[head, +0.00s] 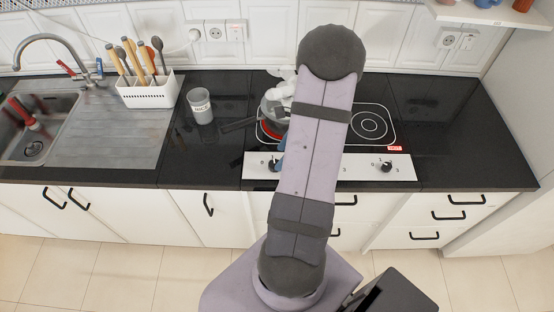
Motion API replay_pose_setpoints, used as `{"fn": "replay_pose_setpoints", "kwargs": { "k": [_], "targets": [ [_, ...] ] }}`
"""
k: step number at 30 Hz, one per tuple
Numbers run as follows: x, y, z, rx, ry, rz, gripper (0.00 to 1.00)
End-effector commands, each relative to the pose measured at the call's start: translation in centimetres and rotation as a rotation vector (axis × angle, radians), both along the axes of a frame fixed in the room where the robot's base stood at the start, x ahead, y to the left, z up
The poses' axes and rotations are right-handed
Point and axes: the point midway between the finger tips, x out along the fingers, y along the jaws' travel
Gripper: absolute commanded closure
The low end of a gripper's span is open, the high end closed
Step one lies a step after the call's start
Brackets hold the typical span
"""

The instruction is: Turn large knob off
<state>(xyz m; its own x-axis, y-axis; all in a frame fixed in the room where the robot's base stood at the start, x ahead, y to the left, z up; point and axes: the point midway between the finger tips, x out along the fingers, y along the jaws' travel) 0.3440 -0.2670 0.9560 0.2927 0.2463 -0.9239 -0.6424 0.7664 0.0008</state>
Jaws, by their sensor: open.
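The white control panel (340,172) runs along the front edge of the black cooktop. A dark knob (273,165) shows on its left part, partly beside my arm. Another dark knob (386,166) shows on its right part. I cannot tell from here which is the large one. My arm reaches over the panel and hides its middle. Only a blue-grey bit of my gripper (279,150) shows, just above the left knob and left of my arm. The rest of it is hidden, and I cannot tell whether it touches the knob. The gripper is open.
A grey pan (270,107) with its handle pointing left stands on the left burner, which glows red (271,131). The right burner (369,124) is bare and dark. A grey cup (201,106), a white utensil basket (147,92) and the sink (35,125) are left.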

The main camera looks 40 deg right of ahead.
Motion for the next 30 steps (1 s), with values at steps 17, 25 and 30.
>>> {"fn": "replay_pose_setpoints", "kwargs": {
  "k": [17,25,30],
  "targets": [
    [1.4,1.2,-4.4,-0.001,0.000,0.002,0.50],
    [1.4,1.2,-4.4,-0.001,-0.001,0.001,0.64],
    [1.4,1.2,-4.3,-0.001,-0.001,0.001,0.91]
  ]
}}
